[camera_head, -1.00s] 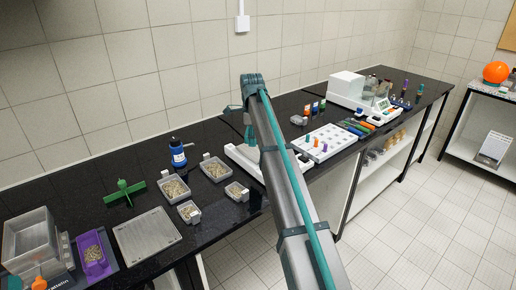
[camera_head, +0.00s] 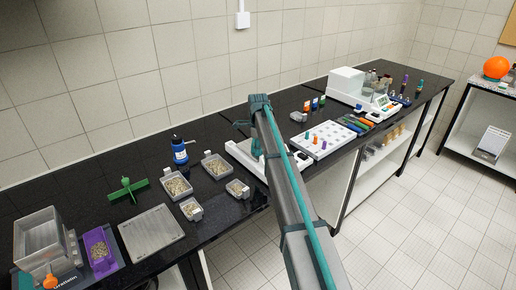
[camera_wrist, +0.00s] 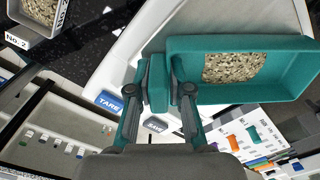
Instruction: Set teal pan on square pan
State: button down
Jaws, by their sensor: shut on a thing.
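The teal pan (camera_wrist: 290,82) is a rectangular tray with pale grains in it, at the upper right of the wrist view. My gripper (camera_wrist: 172,85) is shut on its left end and holds it over a white scale (camera_wrist: 115,75) with blue TARE and grey buttons. In the head view the white scale (camera_head: 236,153) is partly behind my arm, and the teal pan cannot be made out there. The square pan is not clearly seen; the teal pan and my gripper cover part of the scale. I cannot tell whether the teal pan touches it.
Grey trays of grain (camera_head: 216,166) stand left of the scale, with a blue bottle (camera_head: 179,150) behind them. A white rack (camera_head: 323,141) with coloured pieces lies to the right. A larger balance (camera_head: 347,87) stands farther right. A purple tray (camera_head: 99,250) is at the far left.

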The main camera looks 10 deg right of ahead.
jog(key=shift+f, duration=0.1)
jog(key=c, duration=1.1)
grip_release()
notch_tip(320, 180, up, 12)
jog(key=b, duration=0.3)
